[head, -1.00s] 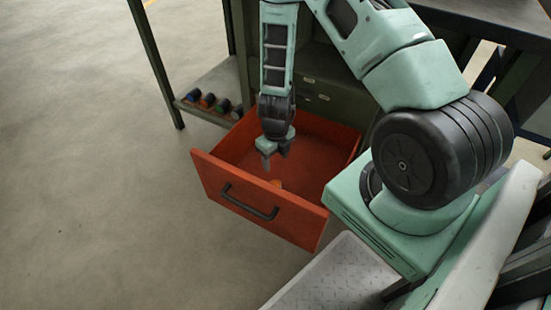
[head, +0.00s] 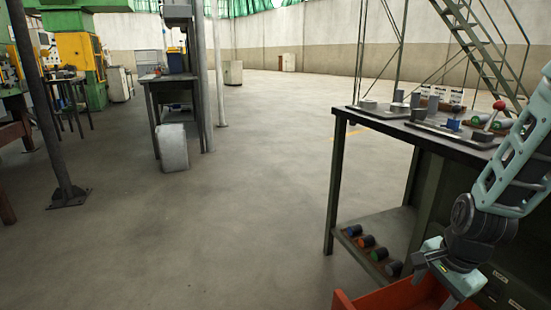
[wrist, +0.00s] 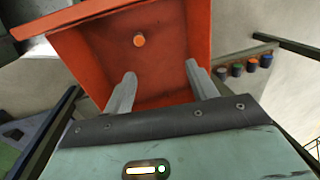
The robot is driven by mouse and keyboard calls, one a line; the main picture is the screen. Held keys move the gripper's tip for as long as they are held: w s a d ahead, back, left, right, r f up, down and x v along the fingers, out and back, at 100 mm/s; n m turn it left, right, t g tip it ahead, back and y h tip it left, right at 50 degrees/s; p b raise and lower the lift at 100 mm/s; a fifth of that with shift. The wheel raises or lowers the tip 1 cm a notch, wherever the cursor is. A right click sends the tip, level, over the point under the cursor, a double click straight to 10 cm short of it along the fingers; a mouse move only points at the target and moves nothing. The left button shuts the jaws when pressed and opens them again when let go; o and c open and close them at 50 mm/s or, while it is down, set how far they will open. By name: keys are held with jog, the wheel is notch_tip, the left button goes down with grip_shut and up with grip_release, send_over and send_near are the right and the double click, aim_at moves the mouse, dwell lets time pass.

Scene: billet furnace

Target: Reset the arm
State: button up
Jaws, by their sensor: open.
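My gripper (head: 424,268) is at the lower right of the head view, above the red-orange drawer (head: 395,297). In the wrist view, the two grey fingers of my gripper (wrist: 160,80) are spread apart with nothing between them. The open drawer (wrist: 85,45) lies beyond the fingers. A small orange round piece (wrist: 139,40) is in the drawer, apart from the fingers. Most of the drawer is cut off by the bottom edge of the head view.
A dark workbench (head: 440,140) stands behind my gripper, with metal parts on top. Its low shelf (head: 375,232) holds several dark cylinders with coloured ends. Open concrete floor (head: 230,220) lies to the left. A steel post (head: 45,110) stands at far left.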

jog(key=s+r+n+t, duration=0.1)
jog(key=s+r+n, duration=0.5)
jog(key=r+n, duration=0.6)
jog(key=s+a+r+n+g+p, duration=0.1)
jog(key=s+a+n, duration=0.4)
jog(key=s+a, duration=0.3)
jog(key=s+a+n+g, duration=0.2)
jog(key=s+a+n, duration=0.3)
jog(key=a, duration=0.6)
notch_tip(320, 180, up, 26)
jog(key=p, duration=2.6)
jog(key=shift+r+p, duration=0.25)
jog(key=shift+p, duration=0.1)
